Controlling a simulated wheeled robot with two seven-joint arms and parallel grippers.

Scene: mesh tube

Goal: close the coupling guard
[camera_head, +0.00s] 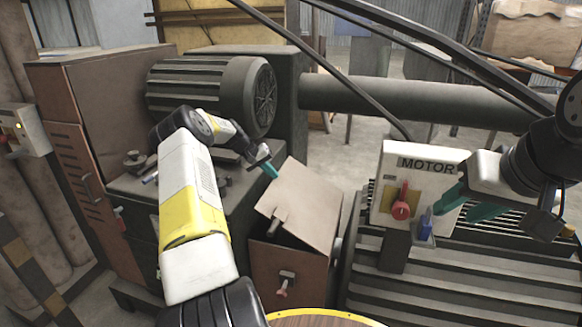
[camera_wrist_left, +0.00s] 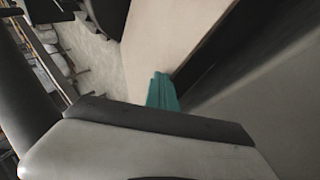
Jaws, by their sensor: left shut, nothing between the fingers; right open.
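The coupling guard (camera_head: 308,204) is a flat tan lid panel. It stands tilted above an open brown box (camera_head: 290,268), with a dark gap beneath it. My left gripper (camera_head: 270,170) is shut and empty, its teal fingertips at the lid's upper left edge. In the left wrist view the teal fingers (camera_wrist_left: 161,92) are together beside the pale lid face (camera_wrist_left: 165,35); I cannot tell whether they touch it. My right gripper (camera_head: 456,211) is open in front of the motor panel, its teal fingers apart and empty.
The white MOTOR panel (camera_head: 418,160) carries a red switch (camera_head: 402,202) and a blue padlock-like piece (camera_head: 425,227). A ribbed motor (camera_head: 205,90) stands behind my left arm. A dark pipe (camera_head: 410,98) and several cables cross the back. A latch (camera_head: 284,283) is on the box front.

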